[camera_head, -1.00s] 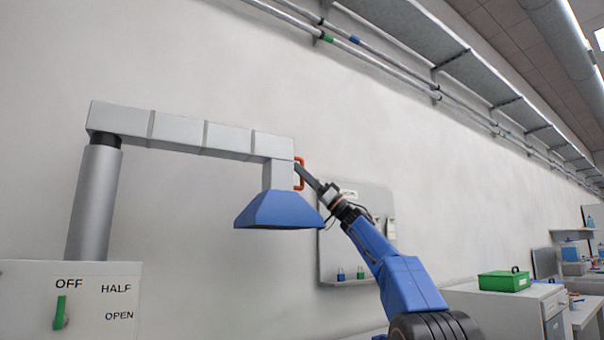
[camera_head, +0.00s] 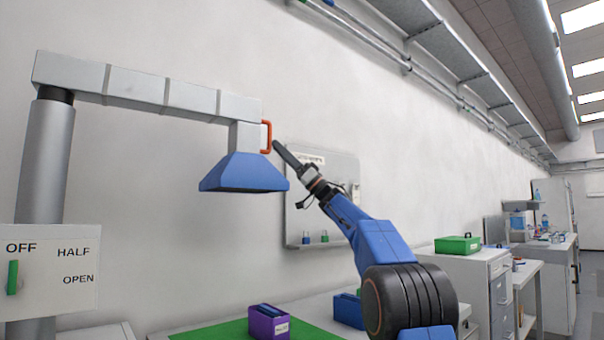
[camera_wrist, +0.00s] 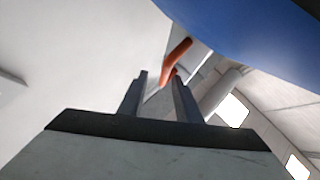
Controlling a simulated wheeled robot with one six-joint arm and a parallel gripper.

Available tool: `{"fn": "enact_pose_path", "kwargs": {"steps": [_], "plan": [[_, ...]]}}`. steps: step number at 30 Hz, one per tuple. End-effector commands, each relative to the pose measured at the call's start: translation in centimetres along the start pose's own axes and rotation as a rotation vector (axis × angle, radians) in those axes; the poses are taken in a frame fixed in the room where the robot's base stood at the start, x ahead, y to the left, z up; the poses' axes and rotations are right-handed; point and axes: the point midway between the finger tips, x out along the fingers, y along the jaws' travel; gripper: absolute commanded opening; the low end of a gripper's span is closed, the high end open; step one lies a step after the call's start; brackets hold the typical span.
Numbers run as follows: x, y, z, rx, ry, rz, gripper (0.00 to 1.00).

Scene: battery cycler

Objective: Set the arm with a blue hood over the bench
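The jointed grey arm (camera_head: 140,88) reaches right from a metal post (camera_head: 46,165) and carries a blue hood (camera_head: 243,172) at its end. An orange handle (camera_head: 267,136) is on the right side of the end piece above the hood. My gripper (camera_head: 276,146) is just right of the handle, with a small gap seeming to show. In the wrist view my gripper (camera_wrist: 158,76) has its two fingers apart and nothing held between them. The handle (camera_wrist: 176,60) shows just beyond the fingertips, nearer the right finger. The hood (camera_wrist: 255,35) fills the upper right there. The bench (camera_head: 310,312) lies below.
A panel marked OFF, HALF and OPEN with a green lever (camera_head: 12,277) is at the left. A green mat (camera_head: 215,331), a purple box (camera_head: 268,323) and a blue box (camera_head: 348,310) are on the bench. A green case (camera_head: 457,245) sits on a cabinet at right.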

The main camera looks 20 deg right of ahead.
Motion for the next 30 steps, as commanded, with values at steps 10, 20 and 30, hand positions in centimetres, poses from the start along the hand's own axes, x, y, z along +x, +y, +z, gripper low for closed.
{"fn": "enact_pose_path", "kwargs": {"steps": [10, 20, 30], "plan": [[-7.0, 0.1, -0.1, 0.000, 0.000, 0.003, 0.31], [-10.9, 0.1, 0.1, 0.001, 0.000, 0.002, 0.31], [-11.3, 0.1, 0.1, 0.001, 0.000, 0.001, 0.31]]}}
